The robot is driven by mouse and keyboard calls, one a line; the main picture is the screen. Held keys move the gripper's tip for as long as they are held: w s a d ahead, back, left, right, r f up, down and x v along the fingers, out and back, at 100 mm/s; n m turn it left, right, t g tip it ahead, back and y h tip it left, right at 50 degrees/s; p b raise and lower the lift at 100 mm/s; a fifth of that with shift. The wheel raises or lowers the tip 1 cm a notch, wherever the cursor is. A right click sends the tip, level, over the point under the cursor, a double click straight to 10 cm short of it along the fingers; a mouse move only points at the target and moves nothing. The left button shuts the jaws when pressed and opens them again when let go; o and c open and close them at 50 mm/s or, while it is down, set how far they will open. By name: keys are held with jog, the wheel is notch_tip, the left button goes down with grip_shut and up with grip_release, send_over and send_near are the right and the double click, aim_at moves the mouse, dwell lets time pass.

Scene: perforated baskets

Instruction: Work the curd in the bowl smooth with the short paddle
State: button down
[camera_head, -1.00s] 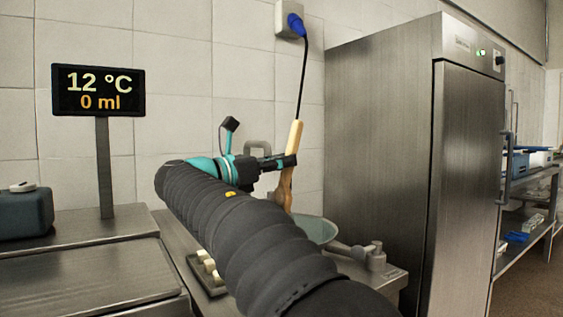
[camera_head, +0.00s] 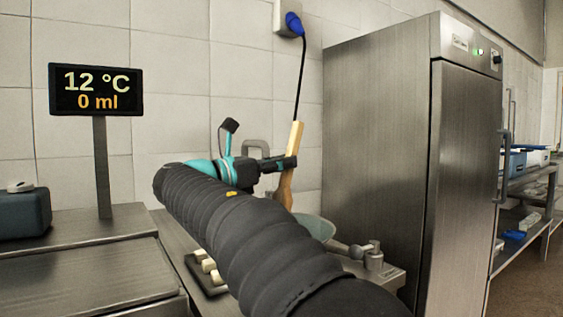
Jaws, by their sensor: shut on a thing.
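My gripper (camera_head: 283,163) is beyond my dark sleeved arm and is shut on the short paddle (camera_head: 294,140). The paddle has a pale handle that stands nearly upright, leaning slightly right, and a browner lower part (camera_head: 285,190). The bowl (camera_head: 319,228), grey-green, sits on the steel counter just right of the paddle's lower end. My arm hides much of the bowl and the paddle's lower tip, so I cannot tell whether the paddle touches the curd. The curd itself is not visible.
A display (camera_head: 97,89) on a post reads 12 °C and 0 ml. A tall steel cabinet (camera_head: 400,150) stands close on the right. Small pale blocks (camera_head: 208,266) lie in a dark tray left of my arm.

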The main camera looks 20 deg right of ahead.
jog(key=shift+w+a+p, duration=0.3)
jog(key=shift+w+p, duration=0.6)
jog(key=shift+w, duration=0.05)
jog(key=shift+f, duration=0.1)
jog(key=shift+s, duration=0.15)
jog(key=shift+s+d+r, duration=0.2)
jog(key=shift+s+d, duration=0.1)
jog(key=shift+s, duration=0.45)
jog(key=shift+w, duration=0.15)
jog(key=shift+w+a+f+p, duration=0.1)
jog(key=shift+w+a+p, duration=0.2)
jog(key=shift+w+p, duration=0.55)
jog(key=shift+s, duration=0.25)
